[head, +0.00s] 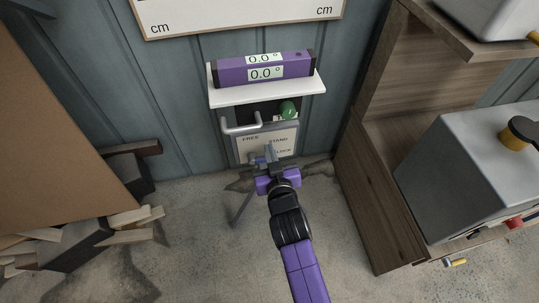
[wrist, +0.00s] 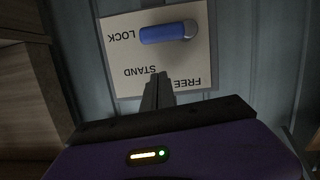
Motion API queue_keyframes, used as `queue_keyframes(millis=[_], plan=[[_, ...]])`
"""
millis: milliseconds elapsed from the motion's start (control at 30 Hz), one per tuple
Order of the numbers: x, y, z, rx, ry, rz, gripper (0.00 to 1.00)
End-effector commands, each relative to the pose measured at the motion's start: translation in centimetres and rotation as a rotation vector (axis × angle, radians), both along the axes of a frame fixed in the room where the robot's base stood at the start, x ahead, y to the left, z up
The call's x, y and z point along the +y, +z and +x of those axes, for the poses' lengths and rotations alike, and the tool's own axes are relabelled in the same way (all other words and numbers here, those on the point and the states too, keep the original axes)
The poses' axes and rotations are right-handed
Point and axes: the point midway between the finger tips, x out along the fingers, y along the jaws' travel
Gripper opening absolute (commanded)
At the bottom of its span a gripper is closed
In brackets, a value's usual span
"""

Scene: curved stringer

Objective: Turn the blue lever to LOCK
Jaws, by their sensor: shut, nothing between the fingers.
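The blue lever (wrist: 165,33) shows in the wrist view on a white label plate (wrist: 114,60), which appears upside down there. Its grey pivot is at the right end, and its free end points left at the word LOCK. STAND and FREE are printed lower in that view. My gripper (wrist: 157,80) is shut and empty, its fingertips over the plate's edge between STAND and FREE, apart from the lever in the picture. In the head view my gripper (head: 269,160) is in front of the label plate (head: 250,150) and hides much of the lever.
A white shelf (head: 230,97) with a purple digital level (head: 235,72) is above the plate. A grey bent handle (head: 240,128) and a green knob (head: 288,109) sit beneath it. A wooden cabinet (head: 365,190) stands right; wood scraps (head: 125,217) lie left.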

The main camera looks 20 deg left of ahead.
Motion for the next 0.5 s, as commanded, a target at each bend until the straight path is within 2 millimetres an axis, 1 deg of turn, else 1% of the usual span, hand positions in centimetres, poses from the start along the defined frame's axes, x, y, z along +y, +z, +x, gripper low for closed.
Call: queue_keyframes(millis=[33,100,300,500], plan=[[-0.6,0.6,-0.8,0.004,-0.002,-0.001,0.0],[-1.4,0.9,-2.1,0.005,-0.001,0.002,0.0],[-3.5,1.8,-5.3,0.003,-0.001,0.001,0.0],[-4.9,2.3,-7.4,0.002,0.001,0.0,0.0]])
